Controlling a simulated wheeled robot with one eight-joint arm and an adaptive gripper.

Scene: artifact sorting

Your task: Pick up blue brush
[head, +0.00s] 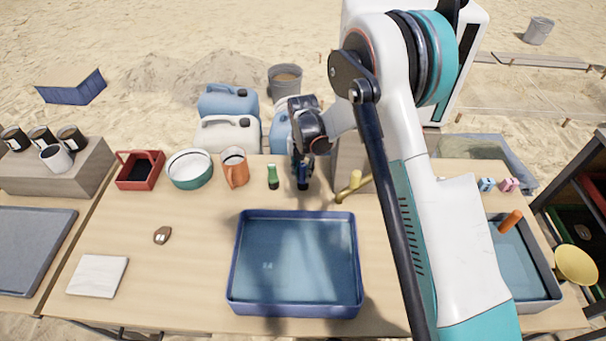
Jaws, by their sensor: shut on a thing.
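The blue brush (303,183) looks like a small, dark blue upright object at the back of the table. My gripper (302,164) is above it, pointing down, with its fingers shut on its upper part. The fingers and the top of the brush overlap in dark tones, so the exact grip is hard to make out. I cannot tell whether the brush touches the table.
A green bottle-like object (273,176) stands close to the left, and a yellow tool (349,187) lies to the right. A blue tray (232,262) is in front. An orange mug (234,168) and a teal bowl (190,172) stand farther left. The table's left-centre is mostly clear.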

